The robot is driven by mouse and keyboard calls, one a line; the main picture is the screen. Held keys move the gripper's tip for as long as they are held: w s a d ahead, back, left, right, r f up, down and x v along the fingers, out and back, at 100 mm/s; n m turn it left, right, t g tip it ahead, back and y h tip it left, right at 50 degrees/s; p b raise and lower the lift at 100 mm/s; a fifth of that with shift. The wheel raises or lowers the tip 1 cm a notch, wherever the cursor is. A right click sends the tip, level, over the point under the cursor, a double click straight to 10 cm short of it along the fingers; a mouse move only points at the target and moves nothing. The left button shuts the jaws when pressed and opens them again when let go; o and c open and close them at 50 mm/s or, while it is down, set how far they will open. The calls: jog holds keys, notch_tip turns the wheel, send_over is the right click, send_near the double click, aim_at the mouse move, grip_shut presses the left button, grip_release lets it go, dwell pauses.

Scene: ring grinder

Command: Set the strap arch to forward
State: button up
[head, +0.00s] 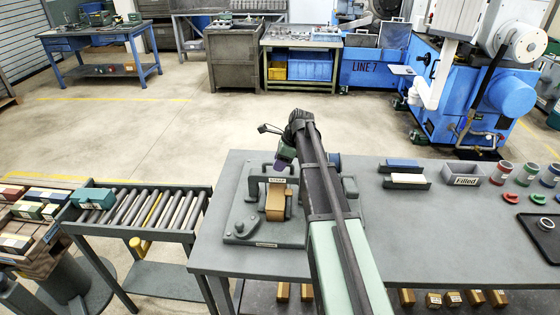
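The strap arch (253,187) is a grey arch with a small label on its top bar. It stands on a grey fixture plate (235,234) on the near left part of the workbench. A tan block (275,205) sits at the arch, partly under its top bar. My gripper (282,163) is at the end of the arm, just above and behind the arch's top bar, with a purple part showing. The arm hides the right side of the fixture. I cannot tell whether the gripper touches the arch, or whether its fingers are open or shut.
A roller conveyor (145,210) with a green box (94,198) stands left of the workbench (400,262). Right of the arm are two small holders (407,182), a "Filled" bin (462,176), several coloured cups and a black tray (540,236). The bench's middle front is clear.

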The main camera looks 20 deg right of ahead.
jog(key=p+v, duration=1)
jog(key=v, duration=0.1)
jog(key=shift+w+f, duration=0.1)
jog(key=shift+f, duration=0.05)
